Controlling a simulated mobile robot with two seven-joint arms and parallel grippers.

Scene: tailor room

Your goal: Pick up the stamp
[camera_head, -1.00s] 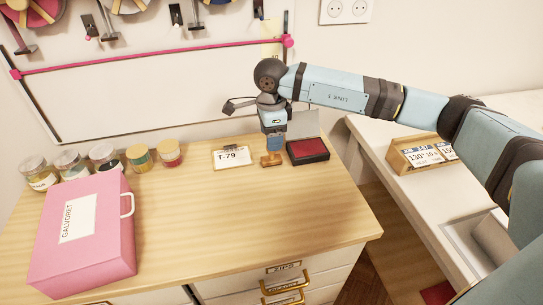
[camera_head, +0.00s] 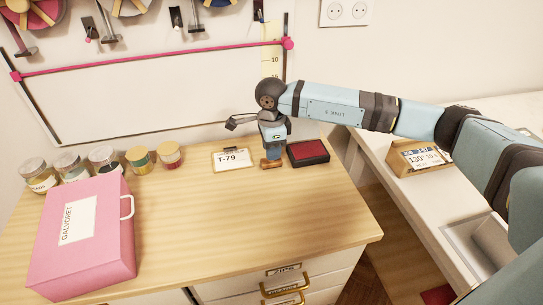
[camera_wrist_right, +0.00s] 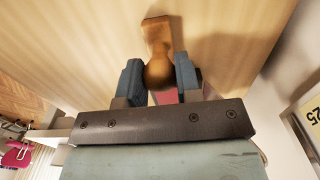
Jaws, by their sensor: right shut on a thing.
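The stamp (camera_head: 271,163) is a small wooden block with a rounded handle, upright near the back right of the wooden tabletop. It also shows in the right wrist view, with its round knob (camera_wrist_right: 160,73) between the two blue fingers. My right gripper (camera_head: 272,152) points down over the stamp and is shut on its handle. I cannot tell whether the stamp's base touches the table. A red ink pad (camera_head: 308,152) in a dark case lies just right of the stamp. My left gripper is not in view.
A card marked T-79 (camera_head: 233,159) lies left of the stamp. Several jars (camera_head: 105,159) stand along the back left, behind a pink case (camera_head: 82,237). The table's middle is clear.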

